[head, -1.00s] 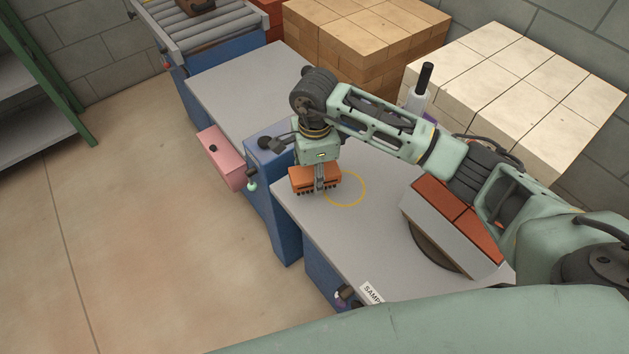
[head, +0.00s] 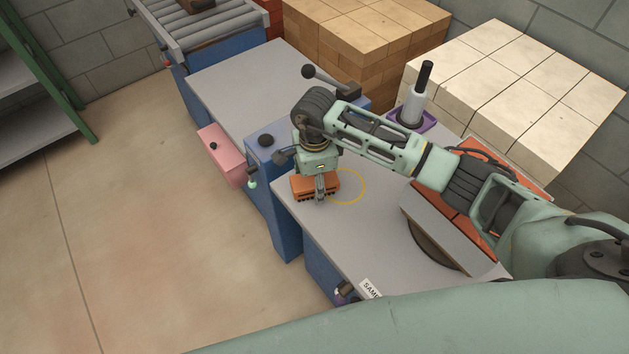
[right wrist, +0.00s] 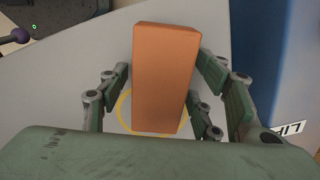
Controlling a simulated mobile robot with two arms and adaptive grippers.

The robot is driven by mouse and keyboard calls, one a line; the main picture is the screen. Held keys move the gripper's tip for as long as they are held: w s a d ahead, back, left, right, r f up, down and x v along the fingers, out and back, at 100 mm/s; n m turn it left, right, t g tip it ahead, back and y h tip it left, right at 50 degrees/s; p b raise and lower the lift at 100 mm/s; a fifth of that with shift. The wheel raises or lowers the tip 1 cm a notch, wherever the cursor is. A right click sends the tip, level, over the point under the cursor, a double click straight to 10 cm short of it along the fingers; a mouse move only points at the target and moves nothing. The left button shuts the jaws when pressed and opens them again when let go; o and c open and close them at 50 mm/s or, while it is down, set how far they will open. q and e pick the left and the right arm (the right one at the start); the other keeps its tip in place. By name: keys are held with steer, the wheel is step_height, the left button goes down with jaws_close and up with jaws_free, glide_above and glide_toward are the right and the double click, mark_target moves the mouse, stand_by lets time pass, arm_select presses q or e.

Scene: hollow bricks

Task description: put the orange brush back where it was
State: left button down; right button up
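The orange brush (head: 301,187) is a block with dark bristles underneath. In the head view it is low over the grey tabletop, overlapping the left side of a yellow ring mark (head: 361,188). I cannot tell whether the bristles touch the top. My left gripper is out of view.
The grey tabletop (head: 395,240) is clear in front of the ring. A white, black-topped bottle (head: 413,107) stands in a purple tray. A lever (head: 325,80), pale blocks (head: 500,80) and tan blocks (head: 340,35) are behind.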

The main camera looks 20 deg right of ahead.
steer(key=shift+r+p, duration=0.25)
steer(key=shift+p, duration=0.05)
steer(key=shift+w+r, duration=0.1)
steer(key=shift+r, duration=0.25)
step_height(320, 180, up, 11)
steer(key=b, duration=0.2)
steer(key=shift+b, duration=0.4)
